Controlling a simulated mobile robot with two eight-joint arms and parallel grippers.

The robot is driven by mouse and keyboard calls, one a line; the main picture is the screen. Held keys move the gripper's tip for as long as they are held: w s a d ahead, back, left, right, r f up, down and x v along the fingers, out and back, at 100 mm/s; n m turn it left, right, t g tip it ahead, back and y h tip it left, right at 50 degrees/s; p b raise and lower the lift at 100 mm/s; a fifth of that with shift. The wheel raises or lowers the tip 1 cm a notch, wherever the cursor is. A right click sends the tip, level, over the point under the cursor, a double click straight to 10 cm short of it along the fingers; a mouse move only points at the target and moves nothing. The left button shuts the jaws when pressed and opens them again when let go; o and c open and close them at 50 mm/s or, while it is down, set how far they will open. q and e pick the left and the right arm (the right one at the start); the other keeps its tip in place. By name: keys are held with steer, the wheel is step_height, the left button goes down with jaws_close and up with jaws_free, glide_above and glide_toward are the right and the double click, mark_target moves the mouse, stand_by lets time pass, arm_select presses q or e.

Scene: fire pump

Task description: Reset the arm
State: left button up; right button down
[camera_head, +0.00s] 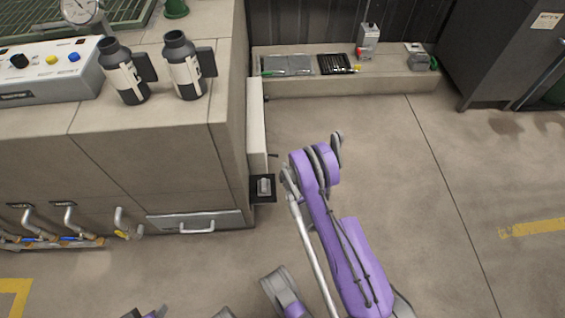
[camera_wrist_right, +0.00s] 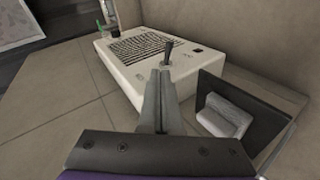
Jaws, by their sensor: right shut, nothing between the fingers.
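My right arm (camera_head: 328,225) is purple and grey. In the head view it reaches up from the bottom edge, with its bent joint to the right of the cabinet's corner. In the right wrist view my right gripper (camera_wrist_right: 160,78) is shut and empty. Its fingertips appear just below a small dark lever on a white box (camera_wrist_right: 125,72); I cannot tell whether they touch it. In the head view the box (camera_head: 256,120) is on the cabinet's right side. A black plate with a grey block (camera_head: 264,187) is beside its near end. My left gripper is not in view.
The cabinet (camera_head: 150,150) fills the left, with two dark bottles, a control panel (camera_head: 45,72) and a gauge on top. A drawer handle and several hooked handles are on its front. A low ledge (camera_head: 340,88) with tools stands at the back. The floor right of my arm is clear.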

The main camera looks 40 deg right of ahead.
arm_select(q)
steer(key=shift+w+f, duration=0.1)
arm_select(e)
steer(key=shift+s+a+r, duration=0.15)
steer(key=shift+s+r, duration=0.05)
steer(key=shift+s, duration=0.25)
steer(key=shift+r, duration=0.1)
steer(key=s+a+r+m+g+y, duration=0.1)
steer(key=s+a+r+m, duration=0.15)
steer(key=a+r, duration=0.6)
steer(key=s+a+r+m+g+y, duration=0.1)
steer(key=a+r+m+g, duration=0.15)
steer(key=r, duration=1.15)
steer(key=s+a+r+m+g+y, duration=0.1)
steer(key=s+a+r+m, duration=0.3)
steer(key=s, duration=0.8)
steer(key=s+a+r+m+g+y, duration=0.15)
steer(key=s+a+r, duration=0.35)
steer(key=s, duration=0.8)
arm_select(q)
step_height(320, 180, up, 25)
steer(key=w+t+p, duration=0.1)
steer(key=p, duration=2.1)
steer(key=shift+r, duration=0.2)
arm_select(e)
step_height(320, 180, up, 24)
steer(key=w+a, duration=0.1)
steer(key=shift+a+r+t, duration=0.15)
steer(key=shift+r+t, duration=0.1)
steer(key=shift+t, duration=0.15)
